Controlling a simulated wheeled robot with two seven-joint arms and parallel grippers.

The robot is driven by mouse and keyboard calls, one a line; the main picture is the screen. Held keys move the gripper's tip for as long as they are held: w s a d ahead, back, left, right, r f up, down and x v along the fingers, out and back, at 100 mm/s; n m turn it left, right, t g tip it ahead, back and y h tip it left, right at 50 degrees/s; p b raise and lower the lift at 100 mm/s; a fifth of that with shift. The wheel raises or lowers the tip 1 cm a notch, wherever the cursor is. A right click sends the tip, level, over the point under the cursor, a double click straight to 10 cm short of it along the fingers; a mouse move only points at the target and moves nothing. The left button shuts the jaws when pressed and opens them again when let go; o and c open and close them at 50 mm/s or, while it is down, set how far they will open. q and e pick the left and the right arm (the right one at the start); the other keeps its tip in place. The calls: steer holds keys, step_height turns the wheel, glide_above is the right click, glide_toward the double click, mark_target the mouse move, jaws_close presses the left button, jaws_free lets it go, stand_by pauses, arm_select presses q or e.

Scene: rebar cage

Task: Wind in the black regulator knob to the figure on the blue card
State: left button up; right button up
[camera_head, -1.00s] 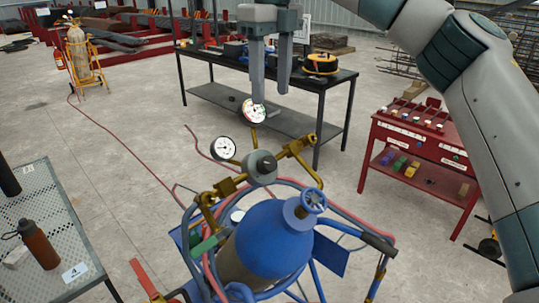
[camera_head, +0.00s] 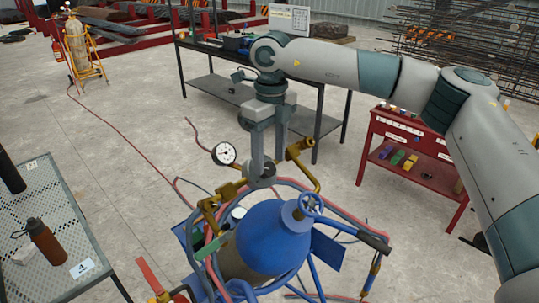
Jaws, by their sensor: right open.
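The black regulator knob (camera_head: 267,171) sits on the front of the brass regulator (camera_head: 231,188) above the blue cylinder (camera_head: 272,240). My right gripper (camera_head: 268,168) points down at the knob, its two fingers apart and overlapping it in the picture. Part of the knob is hidden, and I cannot tell whether the fingers touch it. A white round gauge (camera_head: 224,153) shows left of the gripper; its figures are too small to read. The second gauge is mostly hidden behind the gripper. I cannot make out a blue card with a figure. My left gripper is not in view.
Hoses and the blue cart frame surround the cylinder, with a valve handwheel (camera_head: 311,203) on top. A perforated table (camera_head: 85,235) with a brown bottle (camera_head: 45,240) stands left. A red trolley (camera_head: 400,180) stands right, a dark workbench (camera_head: 222,88) behind.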

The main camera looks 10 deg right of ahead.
steer(key=shift+f, duration=0.95)
steer(key=c, duration=1)
steer(key=shift+f+b, duration=0.15)
steer(key=shift+b, duration=0.75)
steer(key=shift+c, duration=0.2)
steer(key=o, duration=1)
steer(key=shift+o, duration=0.2)
steer(key=shift+r, duration=0.25)
